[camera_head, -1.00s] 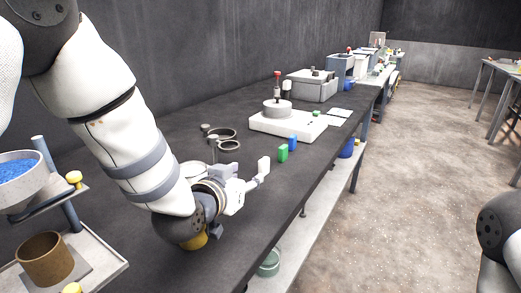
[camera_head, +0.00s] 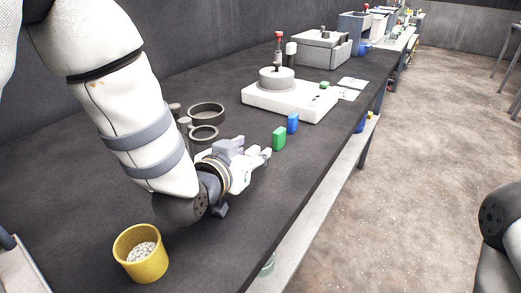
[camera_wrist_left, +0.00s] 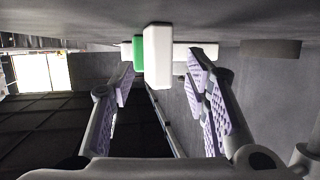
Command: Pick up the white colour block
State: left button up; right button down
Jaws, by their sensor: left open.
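The white colour block (camera_wrist_left: 158,58) stands between the spread fingers of my left gripper (camera_wrist_left: 167,78) in the left wrist view, near the fingertips. It shows no clear contact with either finger. The green block (camera_wrist_left: 138,53) is behind it, partly hidden. In the head view my left gripper (camera_head: 262,156) is open low over the dark bench, just left of the green block (camera_head: 279,139). There the white block is hard to tell apart from the pale fingers. My right gripper is out of view.
A blue block (camera_head: 293,123) stands behind the green one. A white-based machine (camera_head: 290,103) is farther back. Dark rings (camera_head: 206,113) lie left of the gripper. A yellow cup (camera_head: 142,257) with white grains stands in front. The bench's right edge is close.

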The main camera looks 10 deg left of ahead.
pick_arm(q)
jog(key=shift+s+a+r, duration=0.1)
jog(key=shift+s+r, duration=0.45)
jog(key=shift+s, duration=0.3)
jog(key=c, duration=0.9)
jog(key=shift+w+f, duration=0.15)
jog(key=shift+w, duration=0.05)
grip_shut()
jog(key=shift+s, duration=0.1)
